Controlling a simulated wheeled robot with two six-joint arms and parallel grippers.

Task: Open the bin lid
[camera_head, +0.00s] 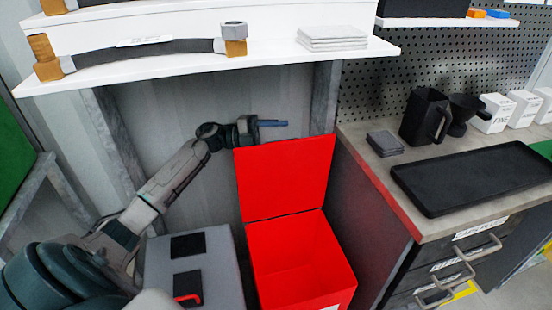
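The red bin (300,262) stands on the floor in the middle, and its empty-looking inside shows. Its red lid (285,178) stands upright at the back of the bin, so the bin is open. My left gripper (280,124) is just above the lid's top edge, with its blue fingers pointing right. The fingers overlap in this side-on view, so I cannot tell whether they are open or shut. I cannot tell whether the gripper touches the lid. My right gripper is out of view.
A grey box (222,240) with black panels stands left of the bin. A workbench (440,160) with drawers, a black tray (475,176) and a black jug (425,115) is close on the right. A white shelf (270,55) hangs above my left arm.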

